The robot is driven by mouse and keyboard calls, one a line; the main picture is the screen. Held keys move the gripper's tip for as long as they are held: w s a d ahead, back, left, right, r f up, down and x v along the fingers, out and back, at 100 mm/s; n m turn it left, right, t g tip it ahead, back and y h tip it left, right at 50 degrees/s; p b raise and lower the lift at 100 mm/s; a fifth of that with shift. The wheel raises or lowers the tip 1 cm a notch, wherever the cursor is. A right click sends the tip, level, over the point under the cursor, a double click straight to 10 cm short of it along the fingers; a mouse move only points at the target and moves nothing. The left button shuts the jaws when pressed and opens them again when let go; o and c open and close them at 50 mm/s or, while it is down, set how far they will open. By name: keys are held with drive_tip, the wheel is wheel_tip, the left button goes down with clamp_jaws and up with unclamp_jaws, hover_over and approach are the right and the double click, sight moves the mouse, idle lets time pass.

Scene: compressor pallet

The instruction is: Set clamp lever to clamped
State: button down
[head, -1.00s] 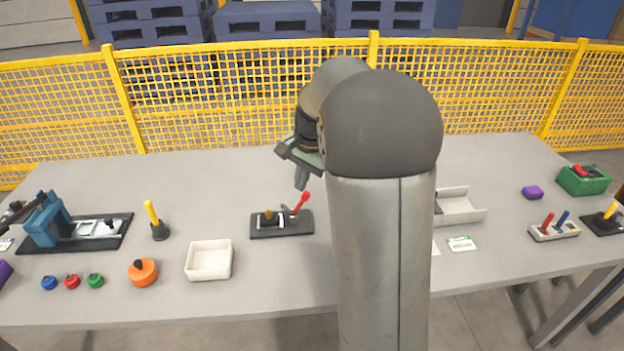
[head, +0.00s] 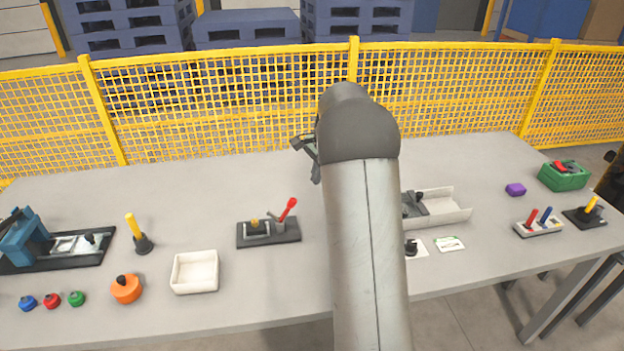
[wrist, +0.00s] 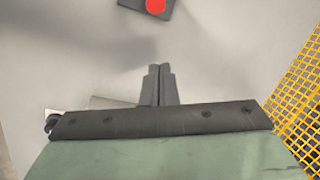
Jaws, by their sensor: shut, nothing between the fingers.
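The clamp has a dark base (head: 268,234) with a metal and brass-coloured part on it. Its lever (head: 289,208) has a red end and stands tilted up to the right in the head view. In the wrist view the red knob (wrist: 155,5) shows at the top edge, cut off by the frame. My gripper (head: 316,178) is behind and to the right of the lever in the head view, above the table and apart from the lever. In the wrist view its fingers (wrist: 159,72) are together with nothing between them. My arm hides part of the table.
A white tray (head: 195,287) and orange knob (head: 126,289) lie left of the clamp. A grey open tray (head: 445,218) is right of my arm. Yellow mesh fencing (head: 230,105) runs behind the table (head: 200,190).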

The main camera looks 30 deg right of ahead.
sight(286, 210)
drive_tip(key=a+f+p, duration=0.2)
drive_tip(key=a+f, duration=0.2)
drive_tip(key=f, duration=0.2)
drive_tip(key=shift+w+a, duration=0.3)
drive_tip(key=shift+w, duration=0.05)
